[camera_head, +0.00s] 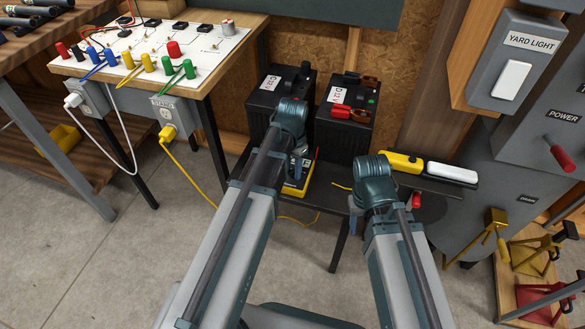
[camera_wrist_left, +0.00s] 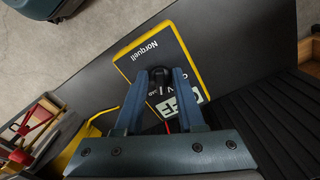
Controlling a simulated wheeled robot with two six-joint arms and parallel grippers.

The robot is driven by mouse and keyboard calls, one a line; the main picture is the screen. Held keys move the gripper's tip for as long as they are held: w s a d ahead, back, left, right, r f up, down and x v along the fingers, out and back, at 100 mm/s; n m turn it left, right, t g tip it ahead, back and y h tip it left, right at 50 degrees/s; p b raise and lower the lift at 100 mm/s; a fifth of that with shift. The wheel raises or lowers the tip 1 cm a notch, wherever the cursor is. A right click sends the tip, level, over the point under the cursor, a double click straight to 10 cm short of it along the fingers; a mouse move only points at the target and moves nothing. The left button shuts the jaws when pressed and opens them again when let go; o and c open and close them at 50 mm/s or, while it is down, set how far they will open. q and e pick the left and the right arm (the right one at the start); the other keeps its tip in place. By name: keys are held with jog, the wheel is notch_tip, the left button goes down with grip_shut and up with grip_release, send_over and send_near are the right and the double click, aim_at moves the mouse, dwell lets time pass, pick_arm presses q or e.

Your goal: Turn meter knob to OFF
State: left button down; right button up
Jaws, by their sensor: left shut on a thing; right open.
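The meter (camera_head: 300,176), a yellow-edged dark box, lies on the dark bench top, mostly hidden by my left arm. In the left wrist view the meter (camera_wrist_left: 152,45) carries the name "Norquell" and a pale display, partly covered, whose letters seem to end in "FF". Its black knob (camera_wrist_left: 157,99) sits between the fingers of my left gripper (camera_wrist_left: 160,80), which is shut on it. The knob's pointer cannot be made out.
Two black batteries (camera_head: 282,82) (camera_head: 345,122) stand behind the meter. A yellow tool (camera_head: 401,162) and a white-and-black one (camera_head: 452,172) lie on the bench at right. A terminal board (camera_head: 215,50) is at upper left. Grey floor (camera_head: 110,260) is open in front.

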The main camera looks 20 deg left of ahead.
pick_arm(q)
jog(key=n, duration=0.7)
jog(key=shift+d, duration=0.2)
jog(key=n, duration=0.7)
jog(key=shift+d, duration=0.15)
dwell(0.3)
jog(key=c, duration=0.5)
grip_release()
notch_tip(320, 180, up, 14)
jog(key=p, duration=1.3)
jog(key=shift+f+p, duration=0.1)
jog(key=shift+p, duration=0.3)
